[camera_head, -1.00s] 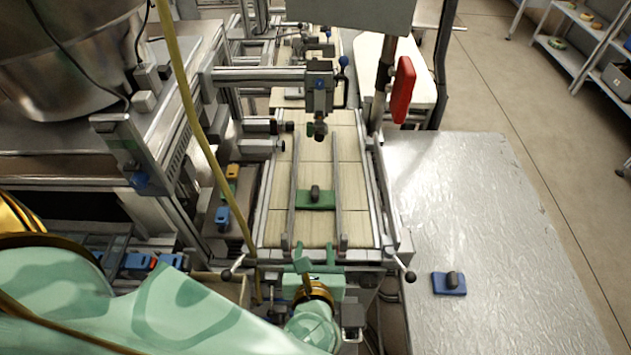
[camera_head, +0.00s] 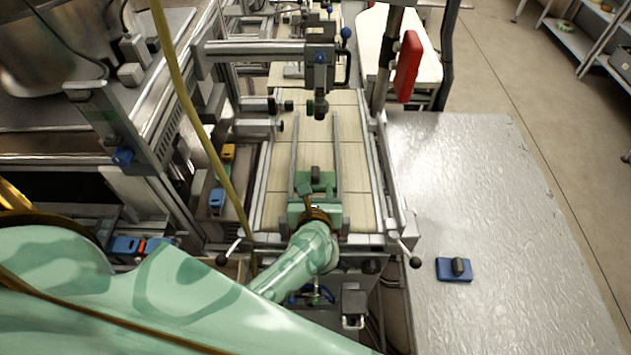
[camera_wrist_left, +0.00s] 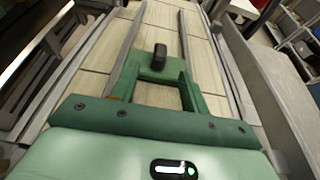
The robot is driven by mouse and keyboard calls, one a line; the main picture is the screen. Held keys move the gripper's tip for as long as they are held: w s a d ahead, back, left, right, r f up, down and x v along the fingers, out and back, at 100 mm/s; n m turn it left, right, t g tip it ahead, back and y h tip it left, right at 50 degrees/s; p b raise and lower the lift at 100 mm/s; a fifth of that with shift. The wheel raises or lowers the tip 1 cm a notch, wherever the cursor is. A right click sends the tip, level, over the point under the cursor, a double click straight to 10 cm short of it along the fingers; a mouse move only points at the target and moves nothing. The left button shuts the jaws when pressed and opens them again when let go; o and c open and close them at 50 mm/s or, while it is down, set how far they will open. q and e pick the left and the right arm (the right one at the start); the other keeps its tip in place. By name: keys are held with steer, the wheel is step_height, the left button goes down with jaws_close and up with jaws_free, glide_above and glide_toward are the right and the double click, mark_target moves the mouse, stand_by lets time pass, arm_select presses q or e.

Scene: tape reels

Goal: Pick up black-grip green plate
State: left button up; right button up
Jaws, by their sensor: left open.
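The green plate with a black grip (camera_head: 315,174) lies on the tiled conveyor bed between two metal rails. In the left wrist view its black grip (camera_wrist_left: 160,57) stands upright just beyond my fingers, and the plate's green surface (camera_wrist_left: 146,70) shows around it. My left gripper (camera_head: 317,191) is open, close in front of the plate, its two fingers (camera_wrist_left: 160,85) pointing toward the grip from the near side. The grip does not appear to be between the fingertips. In the head view my gripper hides the near part of the plate. My right gripper is not in view.
A blue plate with a black grip (camera_head: 454,269) lies on the metal table (camera_head: 480,190) at right. A conveyor rail (camera_head: 338,160) runs along each side of the green plate. A gantry head (camera_head: 320,75) hangs over the conveyor farther back. A yellow hose (camera_head: 190,110) hangs at left.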

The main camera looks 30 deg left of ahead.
mark_target(315, 178)
arm_select(q)
steer(key=b+x, duration=0.1)
steer(key=x, duration=0.2)
steer(key=shift+f, duration=0.25)
steer(key=shift+w+a, duration=0.15)
steer(key=shift+w, duration=0.25)
steer(key=shift+s+r, duration=0.1)
steer(key=shift+s, duration=0.05)
steer(key=shift+c, duration=1.3)
jaws_close()
